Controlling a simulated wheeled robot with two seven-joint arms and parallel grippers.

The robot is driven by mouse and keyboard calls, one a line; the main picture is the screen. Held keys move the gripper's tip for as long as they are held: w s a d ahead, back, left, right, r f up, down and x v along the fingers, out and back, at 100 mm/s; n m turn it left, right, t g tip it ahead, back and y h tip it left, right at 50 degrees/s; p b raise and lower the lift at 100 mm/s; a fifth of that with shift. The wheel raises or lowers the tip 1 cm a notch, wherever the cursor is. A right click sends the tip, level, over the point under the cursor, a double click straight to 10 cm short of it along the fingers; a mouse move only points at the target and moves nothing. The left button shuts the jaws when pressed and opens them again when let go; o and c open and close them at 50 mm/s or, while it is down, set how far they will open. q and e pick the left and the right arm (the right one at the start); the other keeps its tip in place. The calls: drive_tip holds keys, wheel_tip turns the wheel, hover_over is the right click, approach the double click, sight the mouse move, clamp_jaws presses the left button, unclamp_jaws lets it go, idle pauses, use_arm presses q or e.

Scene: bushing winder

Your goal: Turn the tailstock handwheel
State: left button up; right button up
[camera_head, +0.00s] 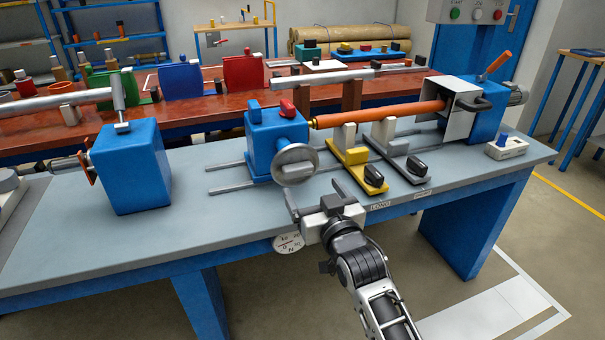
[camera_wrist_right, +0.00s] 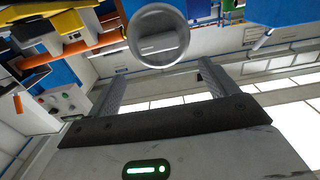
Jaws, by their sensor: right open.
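The tailstock handwheel (camera_head: 296,164) is a grey disc with a raised rim on the front of the blue tailstock block (camera_head: 262,140). In the right wrist view the handwheel (camera_wrist_right: 158,37) shows face-on, with a bar across its middle. My right gripper (camera_head: 320,198) is open and empty, a little below and to the right of the wheel in the head view. In the right wrist view its two fingers (camera_wrist_right: 160,82) are spread wide, pointing toward the wheel and apart from it. My left gripper is not in view.
An orange-brown rod (camera_head: 380,114) runs from the tailstock to the headstock. A yellow support (camera_head: 352,168) and a grey support (camera_head: 398,158) stand under it, right of the wheel. A blue block (camera_head: 130,170) stands left. The front left bench top (camera_head: 200,225) is clear.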

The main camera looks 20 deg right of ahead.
sight(300, 169)
drive_tip(key=w, duration=0.7)
drive_tip(key=shift+w+a, duration=0.15)
drive_tip(key=shift+w, duration=0.15)
drive_tip(key=c, duration=1)
